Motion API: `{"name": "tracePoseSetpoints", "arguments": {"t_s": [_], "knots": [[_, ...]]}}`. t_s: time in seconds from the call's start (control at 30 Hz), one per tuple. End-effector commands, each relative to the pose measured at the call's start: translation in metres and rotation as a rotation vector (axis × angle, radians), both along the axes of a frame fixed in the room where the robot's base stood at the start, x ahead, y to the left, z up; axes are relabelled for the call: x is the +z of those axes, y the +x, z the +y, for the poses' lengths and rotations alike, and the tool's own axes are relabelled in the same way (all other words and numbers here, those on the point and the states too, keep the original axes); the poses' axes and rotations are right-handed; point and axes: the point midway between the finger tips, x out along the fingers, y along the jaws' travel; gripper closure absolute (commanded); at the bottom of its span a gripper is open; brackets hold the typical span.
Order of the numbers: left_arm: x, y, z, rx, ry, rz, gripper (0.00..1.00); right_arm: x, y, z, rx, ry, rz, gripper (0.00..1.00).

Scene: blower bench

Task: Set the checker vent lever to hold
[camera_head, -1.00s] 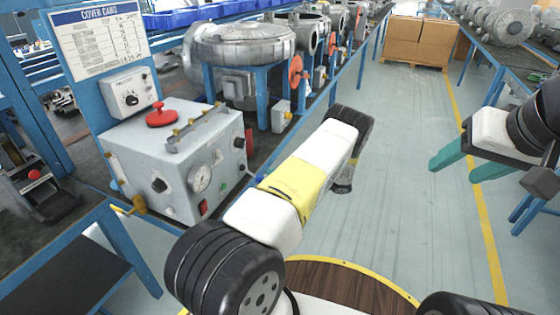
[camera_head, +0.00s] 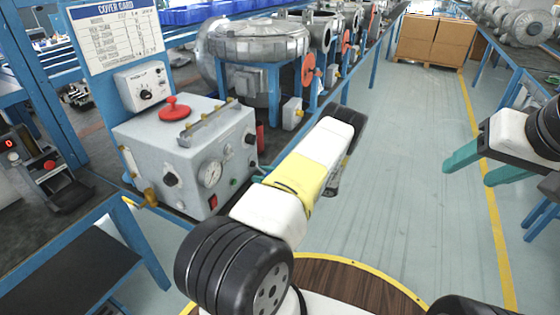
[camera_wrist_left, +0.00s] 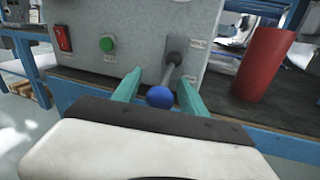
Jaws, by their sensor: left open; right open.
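The checker (camera_head: 190,150) is a grey box with a gauge, a red knob on top and a clamp bar. In the left wrist view its front panel (camera_wrist_left: 120,20) shows a red switch, a green button and a lever (camera_wrist_left: 172,65) with a blue ball end (camera_wrist_left: 160,97). The lever slants toward the camera. My left gripper (camera_wrist_left: 160,92) is open, with one teal finger on each side of the blue ball; contact is not clear. In the head view my left forearm mostly hides that gripper. My right gripper (camera_head: 482,166) is open and empty over the aisle.
A cover card (camera_head: 115,38) and a small dial box (camera_head: 145,86) stand behind the checker. A red cylinder (camera_wrist_left: 264,62) stands right of the lever. The aisle floor (camera_head: 400,190) is clear.

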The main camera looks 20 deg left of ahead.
Motion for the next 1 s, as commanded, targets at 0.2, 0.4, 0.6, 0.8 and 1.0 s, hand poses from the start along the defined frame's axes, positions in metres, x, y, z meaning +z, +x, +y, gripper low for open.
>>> {"name": "tracePoseSetpoints", "arguments": {"t_s": [0.2, 0.4, 0.6, 0.8, 1.0], "knots": [[0.0001, 0.0001, -0.0002, 0.0, 0.0, 0.0, 0.75, 0.0, 0.0, 0.0, 0.0, 0.0, 0.0, 0.43], [0.0001, 0.0003, -0.0003, 0.0, 0.0, -0.001, 1.0, 0.0, 0.0, 0.0, 0.0, 0.0, 0.0, 0.43], [0.0002, 0.0003, -0.0004, 0.0, 0.0, -0.001, 1.0, 0.0, 0.0, 0.0, 0.0, 0.0, 0.0, 0.43], [0.0002, 0.0004, -0.0004, 0.0, 0.0, -0.001, 1.0, 0.0, 0.0, 0.0, 0.0, 0.0, 0.0, 0.43], [0.0002, 0.0004, -0.0005, -0.001, 0.0, -0.001, 1.0, 0.0, 0.0, 0.0, 0.0, 0.0, 0.0, 0.43]]}}
